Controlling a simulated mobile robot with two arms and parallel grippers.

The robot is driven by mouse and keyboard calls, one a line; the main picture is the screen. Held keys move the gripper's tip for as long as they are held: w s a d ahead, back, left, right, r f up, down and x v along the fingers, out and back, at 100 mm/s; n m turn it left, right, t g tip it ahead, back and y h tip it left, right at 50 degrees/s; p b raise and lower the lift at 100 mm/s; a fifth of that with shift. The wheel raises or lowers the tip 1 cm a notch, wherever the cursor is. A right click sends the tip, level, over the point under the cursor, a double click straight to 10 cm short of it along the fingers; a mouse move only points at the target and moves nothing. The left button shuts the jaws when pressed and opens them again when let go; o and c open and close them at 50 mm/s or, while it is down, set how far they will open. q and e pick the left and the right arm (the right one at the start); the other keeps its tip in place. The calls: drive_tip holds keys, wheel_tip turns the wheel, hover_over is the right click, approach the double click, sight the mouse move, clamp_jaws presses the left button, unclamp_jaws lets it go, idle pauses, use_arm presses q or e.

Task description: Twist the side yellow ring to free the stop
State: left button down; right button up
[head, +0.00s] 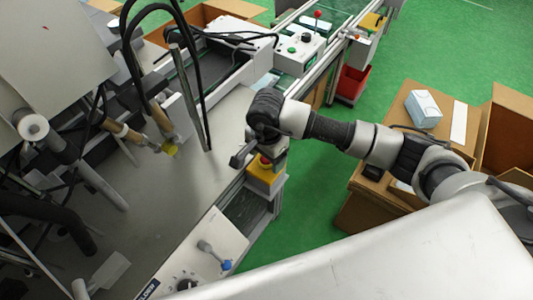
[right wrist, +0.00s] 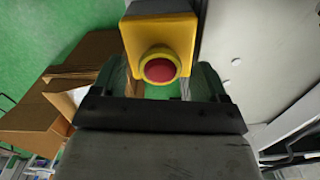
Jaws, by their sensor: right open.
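The side stop is a red button (right wrist: 159,70) inside a yellow ring (right wrist: 146,54), mounted on a yellow box (right wrist: 160,28) in the right wrist view. In the head view the yellow box (head: 262,180) sits on the edge of the machine, with the ring and button partly hidden by my gripper. My right gripper (right wrist: 160,82) is open, with one finger on each side of the ring. In the head view my right gripper (head: 262,155) is right over the box. I cannot tell whether the fingers touch the ring. My left gripper is not in view.
A sloped control panel (head: 195,255) with a lever and knobs stands in front of the box. A white control box (head: 301,50) stands behind. Black cables and a metal post rise at left. Cardboard boxes (head: 440,115) and a red bin (head: 353,82) stand on the green floor.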

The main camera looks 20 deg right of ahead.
drive_tip(key=c, duration=0.9)
drive_tip(key=shift+c, duration=0.2)
drive_tip(key=m+b, duration=0.3)
drive_tip(key=m, duration=0.1)
drive_tip(key=shift+f, duration=0.15)
drive_tip(key=shift+m+b, duration=1.5)
drive_tip(key=shift+m, duration=0.8)
drive_tip(key=o, duration=0.9)
drive_tip(key=shift+o, duration=0.2)
